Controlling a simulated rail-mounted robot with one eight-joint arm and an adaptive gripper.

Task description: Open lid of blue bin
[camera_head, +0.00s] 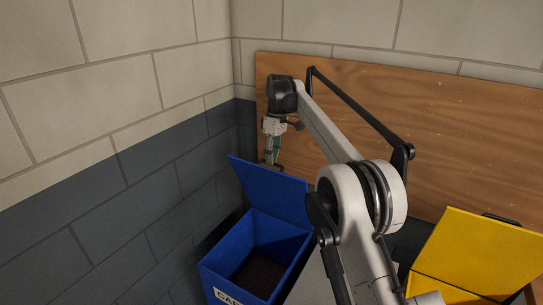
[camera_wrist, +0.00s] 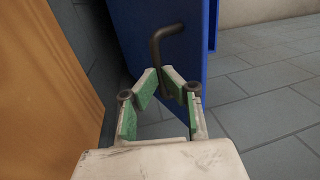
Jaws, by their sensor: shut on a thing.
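The blue bin (camera_head: 222,278) stands at the lower middle of the head view, with a partly readable white label on its front. Its blue lid (camera_head: 270,190) is raised at the back, and the bin's dark inside shows. My gripper (camera_head: 271,161) is behind the lid's upper edge, its tips partly hidden there. In the wrist view, my gripper's green-padded fingers (camera_wrist: 165,74) are closed together on the dark bent lid handle (camera_wrist: 160,45). The handle sticks out from the blue lid (camera_wrist: 190,75).
A yellow bin with a raised lid (camera_head: 480,250) stands at the lower right. A wooden board (camera_head: 460,125) runs along the back wall, close behind my arm. A block wall (camera_head: 100,215) rises left of the blue bin. Clear tiled floor (camera_wrist: 270,85) shows in the wrist view.

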